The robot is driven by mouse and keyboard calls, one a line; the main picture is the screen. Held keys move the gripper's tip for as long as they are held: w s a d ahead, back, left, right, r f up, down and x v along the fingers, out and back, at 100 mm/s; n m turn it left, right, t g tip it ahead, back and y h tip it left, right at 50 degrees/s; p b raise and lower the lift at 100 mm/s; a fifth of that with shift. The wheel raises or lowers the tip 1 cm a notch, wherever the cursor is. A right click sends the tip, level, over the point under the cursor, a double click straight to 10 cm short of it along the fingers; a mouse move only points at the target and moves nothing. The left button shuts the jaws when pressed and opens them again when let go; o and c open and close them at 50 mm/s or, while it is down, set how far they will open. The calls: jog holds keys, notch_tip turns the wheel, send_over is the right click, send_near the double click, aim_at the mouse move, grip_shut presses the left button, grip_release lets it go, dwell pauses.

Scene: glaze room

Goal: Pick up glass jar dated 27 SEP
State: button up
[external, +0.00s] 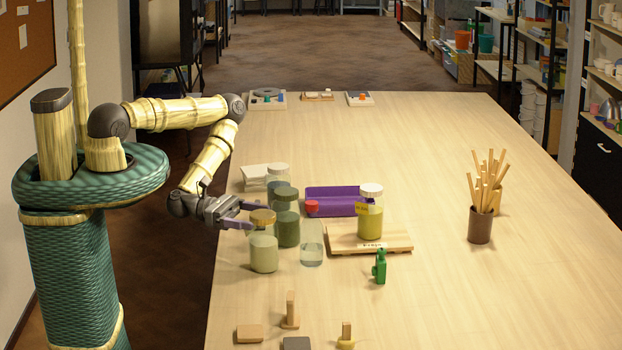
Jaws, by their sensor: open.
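Several glass jars stand on the table, and I cannot read a 27 SEP date on any of them. A pale green jar (264,252) with a tan lid stands nearest, a dark green jar (288,228) is just behind it, and a pale jar (278,174) with a whitish lid is farther back. A clear jar (312,250) with a red top stands to their right. An olive-yellow jar (370,222) with a white lid and a yellow tag stands on a wooden board (400,244). My gripper (253,215) is open at the left of the group, close to the tan lid; contact is unclear.
A purple tray (335,192) lies behind the jars. A green bottle (380,267) stands before the board. A brown cup of sticks (480,225) is at right. Wooden blocks (250,333) lie at the front. The table's right side is mostly free.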

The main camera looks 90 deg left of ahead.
aim_at(273, 219)
jog(key=shift+w, duration=0.1)
jog(key=shift+w+d+r+p, duration=0.2)
jog(key=shift+w+p, duration=0.1)
jog(key=shift+p, duration=0.1)
jog(key=p+x, duration=0.2)
jog(key=x, duration=0.1)
jog(key=shift+w+d, duration=0.15)
jog(key=shift+w, duration=0.1)
jog(key=shift+w+f, duration=0.2)
jog(key=shift+w+d, duration=0.1)
jog(key=shift+w, duration=0.05)
grip_shut()
